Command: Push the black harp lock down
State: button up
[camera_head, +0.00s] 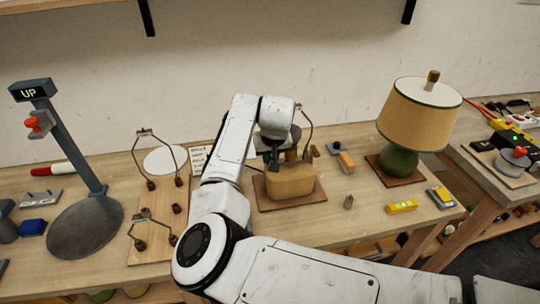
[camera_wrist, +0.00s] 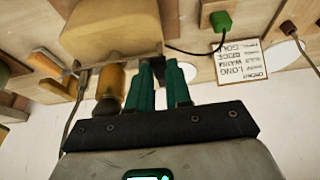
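The lamp being wired has a tan rounded base (camera_head: 290,183) on a brown board, and it fills the upper left of the wrist view (camera_wrist: 110,28). A brass socket (camera_wrist: 110,82) and a thin harp wire (camera_wrist: 76,105) stand out from it. My gripper (camera_wrist: 164,64) has teal fingers with their tips close together, beside the socket and near the base. In the head view my arm hides most of this.
A finished lamp with a tan shade (camera_head: 420,113) stands to the right. Spare harps (camera_head: 155,155) and a sign stand reading "UP" (camera_head: 30,92) are to the left. A green plug-like block (camera_wrist: 221,21) with a black cord lies near the fingers. A printed card (camera_wrist: 240,58) is close by.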

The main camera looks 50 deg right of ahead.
jog(key=o, duration=0.5)
jog(key=shift+r, duration=0.25)
jog(key=shift+c, duration=0.2)
jog(key=b+v, duration=0.1)
jog(key=v, duration=0.9)
jog(key=shift+s+a+r+b, duration=0.15)
jog(key=shift+a+r+b, duration=0.05)
jog(key=shift+r+b, duration=0.15)
jog(key=s+d+f+n+h, duration=0.2)
jog(key=s+d+f+h, duration=0.15)
jog(key=s+f, duration=0.55)
jog(key=s+a+f+n+g+y, duration=0.1)
jog(key=s+a+f+n+y, duration=0.1)
jog(key=s+a+f, duration=0.6)
jog(key=s+a+f+n+g+y, duration=0.1)
jog(key=s+a+f+n+y, duration=0.1)
jog(key=s+a+f, duration=0.7)
jog(key=s+a+y, duration=0.1)
jog(key=s+a, duration=0.1)
jog(key=s, duration=0.3)
jog(key=shift+s+g+y, duration=0.3)
jog(key=shift+s+y, duration=0.05)
jog(key=shift+s, duration=0.05)
